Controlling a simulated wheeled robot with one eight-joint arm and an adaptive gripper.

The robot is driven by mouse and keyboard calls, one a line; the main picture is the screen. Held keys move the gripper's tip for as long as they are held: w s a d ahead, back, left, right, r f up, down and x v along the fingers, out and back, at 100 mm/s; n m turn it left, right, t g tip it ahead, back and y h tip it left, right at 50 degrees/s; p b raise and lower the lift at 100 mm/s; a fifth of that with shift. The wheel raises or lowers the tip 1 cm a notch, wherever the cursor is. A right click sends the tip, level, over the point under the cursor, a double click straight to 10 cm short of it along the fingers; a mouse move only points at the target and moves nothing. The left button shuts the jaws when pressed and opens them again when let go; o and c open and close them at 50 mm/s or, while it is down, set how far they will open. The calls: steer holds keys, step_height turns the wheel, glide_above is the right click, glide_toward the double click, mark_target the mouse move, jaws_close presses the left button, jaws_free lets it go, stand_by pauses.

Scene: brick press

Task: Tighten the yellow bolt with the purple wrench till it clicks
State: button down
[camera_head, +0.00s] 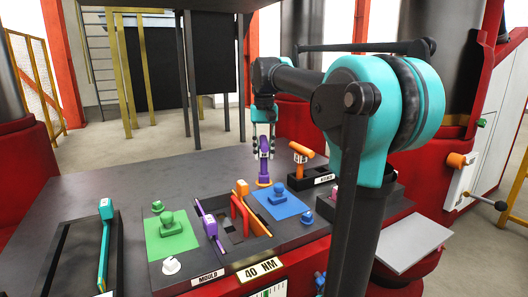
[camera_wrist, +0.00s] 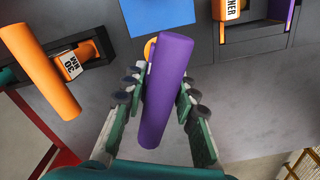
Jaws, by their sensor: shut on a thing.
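The purple wrench (camera_head: 264,147) stands at the back of the bench, its handle between my gripper's fingers. My gripper (camera_head: 264,137) is shut on it from above. In the wrist view the purple handle (camera_wrist: 167,90) runs between the two fingers (camera_wrist: 160,104). A yellow-orange round piece (camera_head: 264,184), seemingly the yellow bolt, shows at the wrench's foot. In the wrist view a bit of it (camera_wrist: 150,48) shows beside the wrench's far end. The wrench hides most of the bolt, and I cannot tell how well the two are engaged.
An orange wrench (camera_head: 301,151) marked 30 NM stands close to the right; its handle (camera_wrist: 38,70) is near my fingers in the wrist view. In front are a blue plate (camera_head: 296,209), a green plate (camera_head: 186,243) and the mould with purple and orange bars. The bench's back left is clear.

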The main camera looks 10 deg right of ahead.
steer(key=shift+m, duration=0.8)
steer(key=shift+w+m, duration=0.1)
steer(key=shift+m, duration=1.2)
steer(key=shift+m, duration=1.2)
